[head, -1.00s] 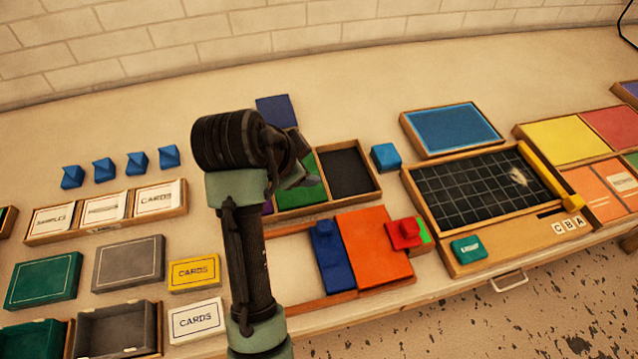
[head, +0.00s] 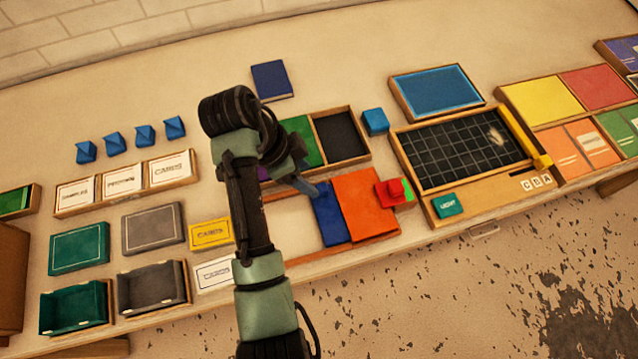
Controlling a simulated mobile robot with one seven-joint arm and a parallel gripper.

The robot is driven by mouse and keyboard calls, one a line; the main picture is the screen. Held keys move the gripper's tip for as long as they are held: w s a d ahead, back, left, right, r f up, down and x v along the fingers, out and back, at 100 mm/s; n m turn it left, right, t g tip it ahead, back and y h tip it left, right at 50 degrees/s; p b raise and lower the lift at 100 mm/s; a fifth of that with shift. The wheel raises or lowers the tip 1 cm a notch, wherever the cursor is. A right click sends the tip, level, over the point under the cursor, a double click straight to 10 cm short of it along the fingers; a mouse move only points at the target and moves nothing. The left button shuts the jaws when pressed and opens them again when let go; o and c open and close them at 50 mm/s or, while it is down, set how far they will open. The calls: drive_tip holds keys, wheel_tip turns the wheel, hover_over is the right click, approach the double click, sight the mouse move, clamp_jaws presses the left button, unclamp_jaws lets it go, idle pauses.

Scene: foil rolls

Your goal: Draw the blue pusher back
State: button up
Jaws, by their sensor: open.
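The blue pusher (head: 330,222) is a flat dark-blue block in a wooden tray, lying along the left side of an orange-red panel (head: 369,207). A red block with a raised knob (head: 394,193) is at the panel's right side. My gripper (head: 308,187) reaches in from the left and is low at the far end of the blue pusher. It is open, with its fingers beside or over the pusher's raised knob. The fingers partly hide the knob, and I cannot tell whether they touch it.
Behind the tray is a box with green and black compartments (head: 340,136); a small blue block (head: 375,122) is beside it. The table's front edge is close.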

sight(321, 188)
drive_tip(key=x, duration=0.7)
clamp_jaws()
idle(1.3)
